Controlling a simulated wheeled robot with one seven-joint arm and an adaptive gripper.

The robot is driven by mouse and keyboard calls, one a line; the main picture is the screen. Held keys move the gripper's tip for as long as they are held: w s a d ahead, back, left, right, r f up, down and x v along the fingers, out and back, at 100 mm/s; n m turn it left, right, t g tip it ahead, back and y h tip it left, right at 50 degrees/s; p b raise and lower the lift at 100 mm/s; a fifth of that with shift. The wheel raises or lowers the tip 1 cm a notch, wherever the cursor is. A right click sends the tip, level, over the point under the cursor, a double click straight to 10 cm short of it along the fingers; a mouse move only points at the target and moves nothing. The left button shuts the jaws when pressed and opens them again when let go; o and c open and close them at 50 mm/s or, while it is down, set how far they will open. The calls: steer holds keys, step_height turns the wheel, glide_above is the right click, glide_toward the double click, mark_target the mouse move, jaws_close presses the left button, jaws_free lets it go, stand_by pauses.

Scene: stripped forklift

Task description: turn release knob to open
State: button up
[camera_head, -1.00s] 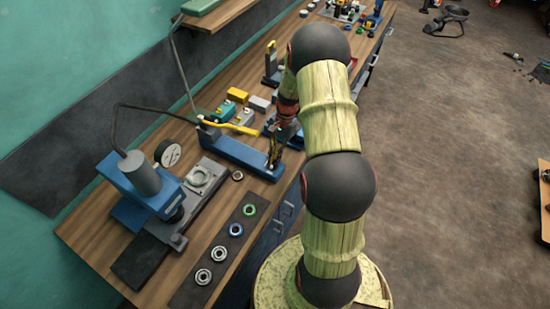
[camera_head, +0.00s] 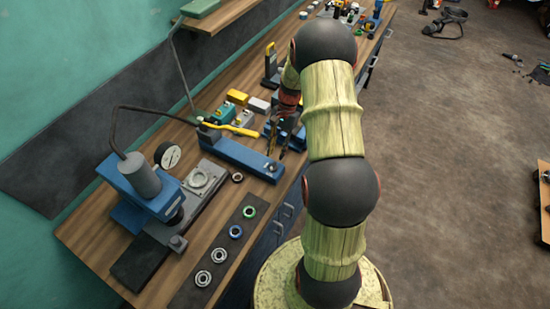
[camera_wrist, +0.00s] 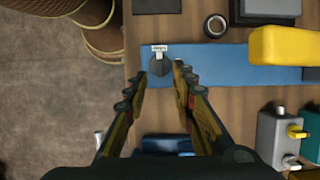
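The release knob (camera_wrist: 160,67) is a small dark round knob with a pale tab, at the near end of a blue hand pump (camera_wrist: 215,66). In the head view the pump (camera_head: 238,155) lies on the workbench, with the knob (camera_head: 272,166) at its front end. My gripper (camera_wrist: 160,76) is open and empty. In the wrist view its two fingertips frame the knob on the left and right; how far above or short of it they are is unclear. In the head view my gripper (camera_head: 279,143) is behind the knob, apart from it.
A yellow lever (camera_head: 240,130) lies along the pump. A blue press (camera_head: 145,187) with a gauge stands at left. Small rings (camera_head: 236,231) lie on a dark mat. Open floor lies to the right.

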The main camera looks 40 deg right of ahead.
steer(key=v, duration=0.7)
steer(key=shift+r, duration=0.35)
steer(key=s+a+r+n+t+h+b, duration=0.1)
steer(key=s+a+r+n+b, duration=0.3)
steer(key=a, duration=0.5)
steer(key=s+a+r+n+t+h+b, duration=0.2)
steer(key=s+a+r+n+t+b, duration=0.1)
steer(key=s+a, duration=0.5)
steer(key=s+a+r+n+t+h+b, duration=0.1)
steer(key=s+a+r+n+t+b, duration=0.2)
steer(key=a, duration=0.7)
steer(key=s+r+n+b, duration=0.2)
steer(key=s+n+b, duration=0.1)
steer(key=n, duration=0.1)
steer(key=shift+a, duration=0.3)
steer(key=shift+s, duration=0.1)
